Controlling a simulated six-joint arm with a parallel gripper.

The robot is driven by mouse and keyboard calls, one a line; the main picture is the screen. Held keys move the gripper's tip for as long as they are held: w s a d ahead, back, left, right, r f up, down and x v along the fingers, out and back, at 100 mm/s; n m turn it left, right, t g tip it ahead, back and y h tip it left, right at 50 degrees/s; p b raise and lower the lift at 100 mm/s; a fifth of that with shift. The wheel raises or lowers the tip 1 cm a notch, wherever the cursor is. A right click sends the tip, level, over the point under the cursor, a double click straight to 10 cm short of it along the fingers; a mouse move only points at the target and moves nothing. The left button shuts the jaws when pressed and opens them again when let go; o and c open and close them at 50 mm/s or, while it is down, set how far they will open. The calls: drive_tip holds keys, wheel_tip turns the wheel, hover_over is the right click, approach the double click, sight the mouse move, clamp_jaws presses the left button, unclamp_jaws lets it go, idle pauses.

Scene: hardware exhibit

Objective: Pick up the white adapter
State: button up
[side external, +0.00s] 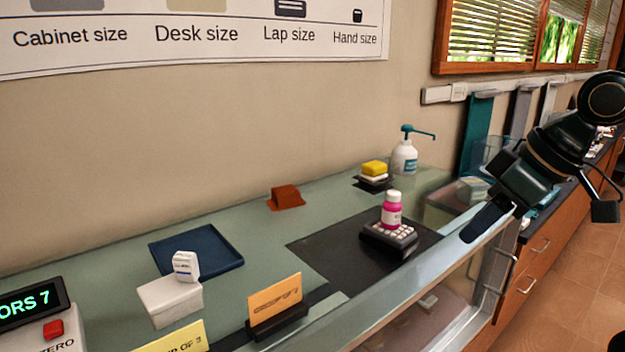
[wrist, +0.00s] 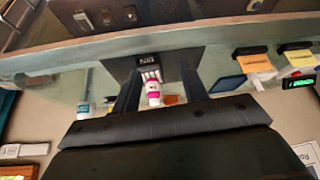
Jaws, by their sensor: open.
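A small white block with dark print (side external: 185,265), which looks like the adapter, stands upright on a white box (side external: 170,300) at the left of the glass counter. I cannot make it out clearly in the wrist view. My gripper (side external: 480,225) is at the right end of the counter, far from the block, with its dark fingers pointing down and left. In the wrist view my gripper (wrist: 160,88) has its two fingers apart, with nothing held between them.
A pink bottle with a white cap (side external: 392,212) stands on a dark keypad-like block (side external: 388,240) on a black mat (side external: 320,247). A blue tray (side external: 196,252), an orange card (side external: 275,300), a brown-red block (side external: 285,197), a yellow-topped stack (side external: 374,170) and a pump bottle (side external: 404,158) stand around.

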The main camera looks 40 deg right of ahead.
drive_tip(key=w+a+r+n+y, duration=0.1)
drive_tip(key=w+a+r+n, duration=0.1)
drive_tip(key=w+a+r, duration=0.3)
drive_tip(key=n+g+y, duration=0.1)
drive_tip(key=n+y, duration=0.1)
drive_tip(key=n, duration=0.3)
approach(185, 255)
wheel_tip(185, 255, up, 3)
drive_tip(key=d, duration=0.2)
drive_tip(key=shift+s+a, duration=0.25)
drive_tip(key=shift+s, duration=0.25)
drive_tip(key=shift+x, duration=4.25)
drive_tip(key=shift+a+f, duration=0.1)
drive_tip(key=shift+a, duration=0.1)
drive_tip(key=shift+x, duration=2.45)
drive_tip(key=shift+s, duration=0.1)
drive_tip(key=shift+c, duration=0.2)
